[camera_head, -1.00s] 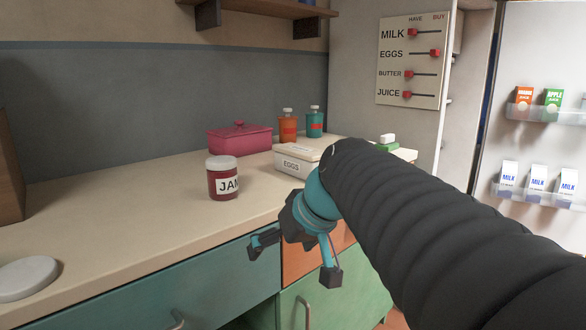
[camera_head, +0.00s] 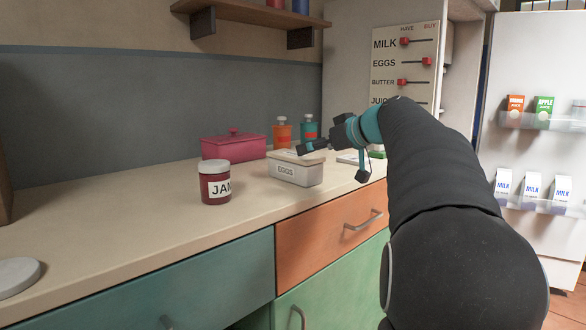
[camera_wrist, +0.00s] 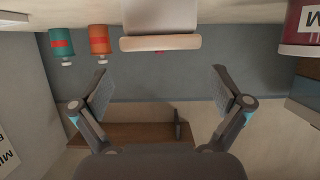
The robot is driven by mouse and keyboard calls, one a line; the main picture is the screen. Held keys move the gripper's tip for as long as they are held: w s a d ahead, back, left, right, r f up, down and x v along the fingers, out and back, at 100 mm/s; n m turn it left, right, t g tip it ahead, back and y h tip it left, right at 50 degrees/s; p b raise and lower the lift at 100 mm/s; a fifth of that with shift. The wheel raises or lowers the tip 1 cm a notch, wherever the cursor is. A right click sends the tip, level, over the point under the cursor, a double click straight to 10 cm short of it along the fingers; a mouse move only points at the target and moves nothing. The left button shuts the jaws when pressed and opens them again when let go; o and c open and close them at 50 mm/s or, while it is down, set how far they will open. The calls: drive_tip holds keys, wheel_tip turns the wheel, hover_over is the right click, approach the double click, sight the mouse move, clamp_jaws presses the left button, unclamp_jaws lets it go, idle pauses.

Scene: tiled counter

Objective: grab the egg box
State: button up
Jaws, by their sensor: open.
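The egg box (camera_head: 296,173) is a cream box with a lid and an "EGGS" label, upright on the counter right of the jam jar. My gripper (camera_head: 337,161) is above and to the right of it in the head view, its fingers spread and empty. In the wrist view, which is upside down, the egg box (camera_wrist: 160,20) is at the top centre, cut by the edge. The open fingers of my gripper (camera_wrist: 160,72) lie below it on either side, apart from it.
A jam jar (camera_head: 215,183) stands left of the egg box. A pink lidded dish (camera_head: 233,146) and orange (camera_head: 282,133) and teal (camera_head: 308,130) bottles stand behind. A wooden shelf (camera_head: 245,14) hangs above. The counter's front left is mostly clear.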

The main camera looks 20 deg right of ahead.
sight(295, 154)
drive_tip(key=x, duration=0.8)
drive_tip(key=shift+a+p, duration=0.1)
drive_tip(key=shift+p, duration=0.2)
drive_tip(key=c, duration=1.6)
